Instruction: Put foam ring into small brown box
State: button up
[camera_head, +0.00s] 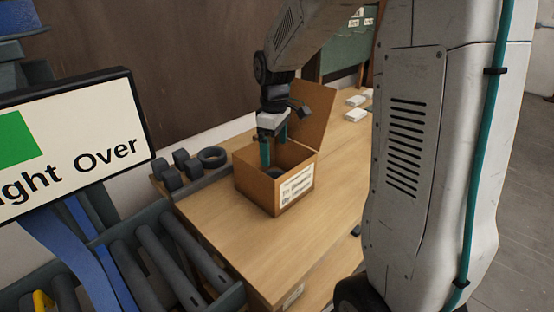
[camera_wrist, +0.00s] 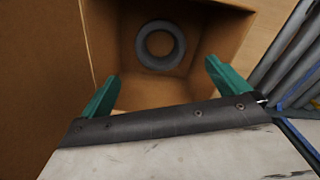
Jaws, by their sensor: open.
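The small brown box (camera_head: 255,186) stands open on the wooden table, its lid flap raised at the back and a printed label on its front. My gripper (camera_head: 273,152) is over the box opening, with its green fingers pointing down into it. In the wrist view my gripper (camera_wrist: 160,90) is open, its fingers wide apart and nothing between them. A grey foam ring (camera_wrist: 160,45) lies flat on the bottom of the box, beyond the fingertips and apart from them. In the head view the inside of the box is mostly hidden.
A dark tray (camera_head: 205,180) left of the box holds another dark ring (camera_head: 212,156) and several dark blocks. White items (camera_head: 355,115) lie at the table's back right. A roller conveyor (camera_head: 150,262) and a sign (camera_head: 75,145) stand at left. The table front is mostly clear.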

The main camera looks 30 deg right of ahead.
jog(key=s+a+r+m, duration=0.2)
jog(key=s+a+r, duration=0.15)
jog(key=s, duration=0.25)
jog(key=s+a+r+m, duration=0.1)
jog(key=s+a+r, duration=0.25)
jog(key=s, duration=0.25)
jog(key=s+a+m, duration=0.2)
jog(key=s, duration=0.5)
jog(key=s+a+r+m+t, duration=0.1)
jog(key=s, duration=0.6)
jog(key=shift+s+a+m, duration=0.35)
jog(key=shift+a+m, duration=0.05)
jog(key=shift+r, duration=0.1)
